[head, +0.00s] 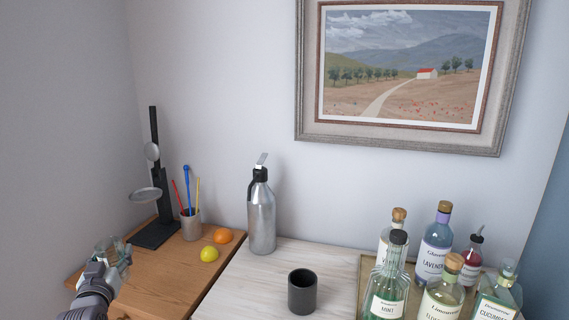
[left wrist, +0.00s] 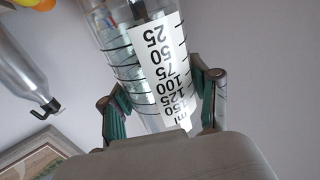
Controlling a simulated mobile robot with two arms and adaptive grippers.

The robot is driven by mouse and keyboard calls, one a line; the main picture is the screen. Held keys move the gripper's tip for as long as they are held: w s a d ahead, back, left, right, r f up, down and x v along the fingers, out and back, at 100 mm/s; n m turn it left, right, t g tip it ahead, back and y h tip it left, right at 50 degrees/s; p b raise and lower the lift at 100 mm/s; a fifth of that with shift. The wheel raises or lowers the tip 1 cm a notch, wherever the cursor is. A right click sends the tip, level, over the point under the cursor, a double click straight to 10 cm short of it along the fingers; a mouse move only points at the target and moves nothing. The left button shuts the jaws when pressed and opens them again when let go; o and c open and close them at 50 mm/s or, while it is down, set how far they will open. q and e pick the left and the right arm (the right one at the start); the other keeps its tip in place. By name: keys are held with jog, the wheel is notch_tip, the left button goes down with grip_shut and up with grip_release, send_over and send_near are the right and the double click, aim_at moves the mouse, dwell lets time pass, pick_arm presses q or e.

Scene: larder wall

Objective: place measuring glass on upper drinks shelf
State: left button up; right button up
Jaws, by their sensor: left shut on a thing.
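The measuring glass (head: 108,247) is clear, with black lines and numbers on a white strip. It fills the middle of the left wrist view (left wrist: 122,55). My left gripper (head: 108,271) is shut on it at the lower left of the head view. In the left wrist view the two green-padded fingers (left wrist: 163,100) are on either side of the glass. The glass appears held in front of the wooden counter. I cannot make out an upper drinks shelf in either view. My right gripper is not in view.
A steel siphon (head: 262,218), a dark cup (head: 302,292) and several bottles on a tray (head: 362,280) stand to the right.

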aim_at(129, 278)
pick_arm(q)
jog(key=shift+m+h, duration=0.4)
jog(key=d+f, duration=0.1)
jog(key=s+d+f, duration=0.1)
jog(key=f, duration=0.1)
jog(key=s+d+f, duration=0.1)
jog(key=d, duration=0.1)
jog(key=shift+s+d+f, duration=0.1)
jog(key=shift+s+f, duration=0.05)
jog(key=shift+f, duration=0.2)
jog(key=s+d+f+m+h, duration=0.1)
jog(key=s+d+h, duration=0.1)
jog(key=s+d, duration=0.6)
jog(key=s+d+f+m+h, duration=0.1)
jog(key=s+d+f, duration=0.1)
jog(key=s+d, duration=0.7)
jog(key=s, duration=0.7)
jog(key=shift+d+f+t+h, duration=0.2)
jog(key=shift+t+h, duration=0.1)
jog(key=shift+h, duration=0.1)
